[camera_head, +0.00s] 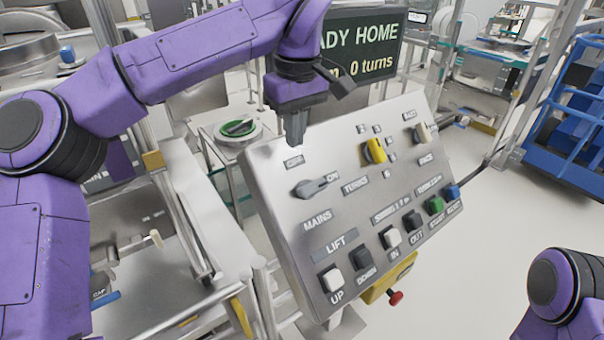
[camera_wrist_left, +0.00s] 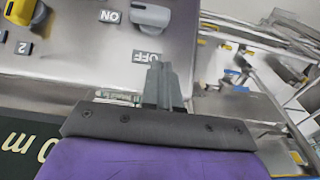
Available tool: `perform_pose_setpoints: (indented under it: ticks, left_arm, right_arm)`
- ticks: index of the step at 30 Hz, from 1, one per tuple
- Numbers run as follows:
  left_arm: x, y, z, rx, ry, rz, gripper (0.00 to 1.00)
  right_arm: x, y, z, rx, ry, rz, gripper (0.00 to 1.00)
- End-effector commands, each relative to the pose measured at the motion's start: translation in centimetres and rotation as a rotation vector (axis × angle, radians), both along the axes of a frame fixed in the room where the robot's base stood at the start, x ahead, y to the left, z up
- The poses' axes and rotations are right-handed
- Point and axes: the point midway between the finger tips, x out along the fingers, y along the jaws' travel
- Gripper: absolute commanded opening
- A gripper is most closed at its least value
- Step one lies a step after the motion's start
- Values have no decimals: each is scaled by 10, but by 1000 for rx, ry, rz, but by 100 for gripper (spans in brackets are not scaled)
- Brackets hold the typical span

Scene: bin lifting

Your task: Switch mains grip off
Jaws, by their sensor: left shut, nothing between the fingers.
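The mains grip (camera_head: 309,188) is a grey rotary knob at the upper left of the tilted metal control panel (camera_head: 280,218). Its pointer is turned toward the ON label (camera_head: 333,177), and the OFF label (camera_head: 294,162) is above it. In the left wrist view the mains grip (camera_wrist_left: 151,15) is at the top, with the ON label (camera_wrist_left: 110,16) and OFF label (camera_wrist_left: 147,57) beside it. My left gripper (camera_head: 296,138) is shut and empty, near the panel's top edge by OFF, apart from the knob. Its fingers (camera_wrist_left: 163,77) point toward OFF. My right gripper is out of view.
The panel also bears a yellow knob (camera_head: 375,150), a beige knob (camera_head: 421,132), and a lower row of push buttons including LIFT UP (camera_head: 332,279). A red emergency button (camera_head: 396,298) is below. A display (camera_head: 362,50) stands behind, reading "0 turns".

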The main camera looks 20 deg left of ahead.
Motion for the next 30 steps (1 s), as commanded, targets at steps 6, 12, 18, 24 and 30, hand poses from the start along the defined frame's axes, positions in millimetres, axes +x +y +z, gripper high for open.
perform_pose_setpoints:
  ticks: [6,12,18,24,30]
  left_arm:
    - [2,4,-49,-1,4,1,0]
    - [-10,-12,-69,0,1,1,0]
    - [-14,-16,-76,0,0,3,0]
    - [-14,-16,-76,0,0,4,0]
    - [-13,-20,-77,-6,-8,4,0]
  right_arm:
    - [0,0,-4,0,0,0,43]
    - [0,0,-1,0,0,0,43]
    - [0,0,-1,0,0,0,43]
    - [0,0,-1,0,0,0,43]
    - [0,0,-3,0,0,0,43]
